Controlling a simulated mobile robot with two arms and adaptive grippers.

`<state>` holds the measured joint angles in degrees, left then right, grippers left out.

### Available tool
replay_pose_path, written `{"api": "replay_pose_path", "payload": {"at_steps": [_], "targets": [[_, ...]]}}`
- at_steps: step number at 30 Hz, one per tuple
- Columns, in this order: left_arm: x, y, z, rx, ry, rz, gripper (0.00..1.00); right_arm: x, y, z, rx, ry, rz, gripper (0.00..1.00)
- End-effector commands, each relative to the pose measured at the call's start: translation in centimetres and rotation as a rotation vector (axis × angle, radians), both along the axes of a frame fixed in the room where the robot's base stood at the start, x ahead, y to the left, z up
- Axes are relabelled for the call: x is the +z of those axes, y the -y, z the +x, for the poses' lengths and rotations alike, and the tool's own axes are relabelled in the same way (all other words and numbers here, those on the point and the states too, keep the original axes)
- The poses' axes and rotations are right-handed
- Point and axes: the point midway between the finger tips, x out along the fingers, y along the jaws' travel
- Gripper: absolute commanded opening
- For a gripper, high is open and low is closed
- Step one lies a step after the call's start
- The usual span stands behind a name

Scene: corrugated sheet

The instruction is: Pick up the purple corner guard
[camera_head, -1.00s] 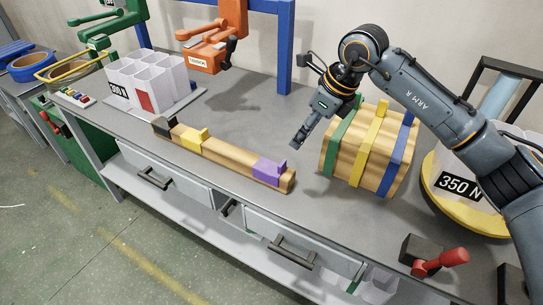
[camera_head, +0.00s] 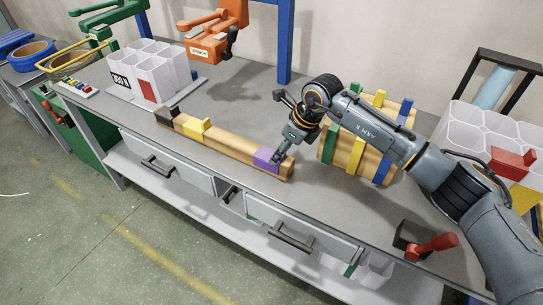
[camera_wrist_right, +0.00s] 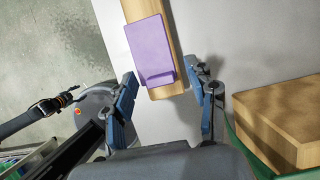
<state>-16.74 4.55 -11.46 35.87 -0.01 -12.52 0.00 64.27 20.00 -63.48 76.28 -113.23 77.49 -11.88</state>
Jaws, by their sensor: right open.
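The purple corner guard (camera_head: 266,157) sits at the near right end of a long wooden bar (camera_head: 234,146) on the bench. In the right wrist view the purple guard (camera_wrist_right: 150,50) lies on the bar's end, just beyond and between my right fingers. My right gripper (camera_head: 279,158) is at the guard in the head view and partly hides it. In the wrist view my right gripper (camera_wrist_right: 165,100) is open, one finger on each side of the bar's end, with nothing held. Whether a finger touches the guard I cannot tell.
A yellow guard (camera_head: 195,128) and a black guard (camera_head: 167,114) sit farther along the bar. A strapped wooden crate (camera_head: 345,150) stands close to the right of my right gripper. White hexagonal tubes (camera_head: 150,75) stand at the back left. A red-handled clamp (camera_head: 430,243) is at the front right.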

Motion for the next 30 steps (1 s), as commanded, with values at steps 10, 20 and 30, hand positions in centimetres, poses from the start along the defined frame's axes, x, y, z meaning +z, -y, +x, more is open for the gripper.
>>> {"api": "replay_pose_path", "payload": {"at_steps": [10, 20, 30], "targets": [[-0.1, -0.1, -1.5, 0.000, -0.023, 0.002, 0.55, -0.2, -0.1, 0.1, 0.000, 0.001, 0.000, 0.38], [-0.1, -0.1, -1.3, 0.000, -0.020, 0.002, 0.55, -0.2, -0.1, 0.1, 0.000, 0.001, 0.000, 0.05], [-0.6, -0.1, -0.9, 0.000, -0.014, 0.002, 0.55, 2.7, -0.1, 0.2, 0.001, 0.007, 0.001, 0.05]]}}
